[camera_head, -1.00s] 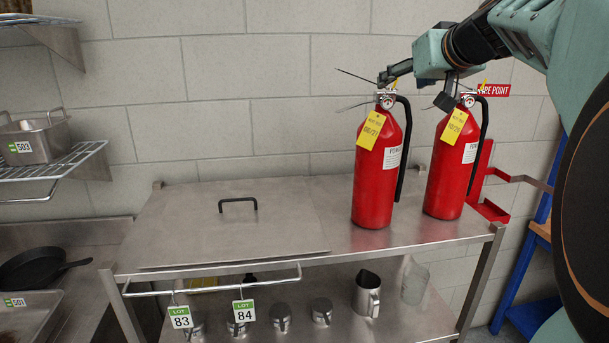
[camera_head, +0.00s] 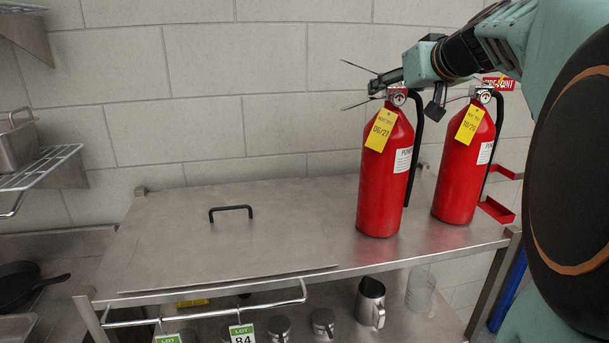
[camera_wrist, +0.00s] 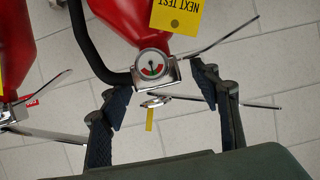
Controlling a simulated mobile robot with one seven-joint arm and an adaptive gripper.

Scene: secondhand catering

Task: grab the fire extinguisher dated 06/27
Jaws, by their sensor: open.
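Two red fire extinguishers stand upright on the steel table. The left one (camera_head: 381,190) has a yellow tag (camera_head: 380,130) reading 06/27. The right one (camera_head: 460,180) has a yellow tag (camera_head: 469,124) that appears to read 10/29. My gripper (camera_head: 380,84) is open at the top of the left extinguisher, beside its valve and levers. In the wrist view, my spread fingers (camera_wrist: 160,88) lie either side of the valve head with its gauge (camera_wrist: 152,65); a "NEXT TEST" tag (camera_wrist: 177,14) hangs beyond. Whether the fingers touch the levers is unclear.
The steel table (camera_head: 340,255) has a flat lid with a black handle (camera_head: 231,212) and clear room left of the extinguishers. A metal jug (camera_head: 369,302) stands on the lower shelf. A red bracket (camera_head: 497,210) is at the right, a wire shelf (camera_head: 40,168) at the left.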

